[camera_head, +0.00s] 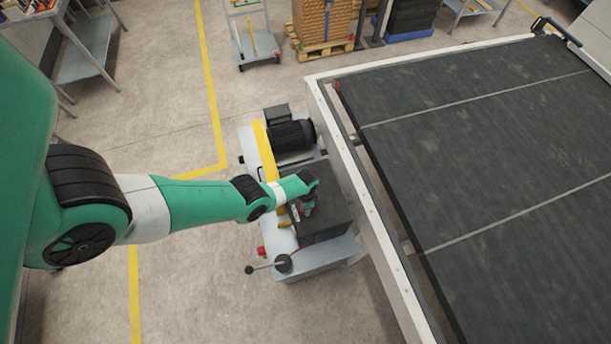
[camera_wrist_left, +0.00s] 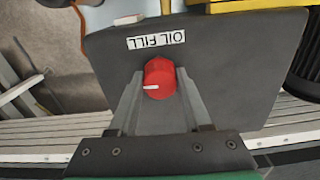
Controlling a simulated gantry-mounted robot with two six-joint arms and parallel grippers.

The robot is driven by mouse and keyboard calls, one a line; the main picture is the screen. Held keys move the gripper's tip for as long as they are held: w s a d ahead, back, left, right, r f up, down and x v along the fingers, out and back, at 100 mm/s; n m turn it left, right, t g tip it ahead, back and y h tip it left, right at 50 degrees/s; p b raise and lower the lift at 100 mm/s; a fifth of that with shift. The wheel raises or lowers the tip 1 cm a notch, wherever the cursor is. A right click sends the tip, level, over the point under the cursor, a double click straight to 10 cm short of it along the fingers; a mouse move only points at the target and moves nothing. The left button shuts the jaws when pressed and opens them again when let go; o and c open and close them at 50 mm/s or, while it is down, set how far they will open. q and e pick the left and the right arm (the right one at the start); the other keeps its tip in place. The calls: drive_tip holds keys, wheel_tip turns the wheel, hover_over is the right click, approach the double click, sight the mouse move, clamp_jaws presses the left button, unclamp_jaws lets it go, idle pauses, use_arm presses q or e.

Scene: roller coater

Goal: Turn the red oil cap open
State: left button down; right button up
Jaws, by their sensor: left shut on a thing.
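The red oil cap (camera_wrist_left: 160,77) is a round red knob with a white mark on its left side, pointing left in the left wrist view. It sits on a dark grey housing (camera_wrist_left: 235,60) below an upside-down "OIL FILL" label (camera_wrist_left: 156,41). My left gripper (camera_wrist_left: 160,82) is shut on the cap, one finger on each side of it. In the head view my left gripper (camera_head: 306,208) is over the dark housing (camera_head: 330,218), and the cap is hard to make out there. My right gripper is not in view.
A black motor (camera_head: 291,135) stands behind the housing, next to a yellow guard (camera_head: 266,152). A lever with a black knob (camera_head: 249,269) sticks out at the front. The wide dark conveyor (camera_head: 480,130) with its white frame lies close on the right. Open floor is on the left.

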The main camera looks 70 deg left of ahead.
use_arm(q)
drive_tip(key=n, duration=0.4)
drive_tip(key=shift+n, duration=0.3)
drive_tip(key=n, duration=0.5)
drive_tip(key=shift+n, duration=0.3)
drive_tip(key=n, duration=1)
drive_tip(key=shift+c, duration=1.7)
unclamp_jaws()
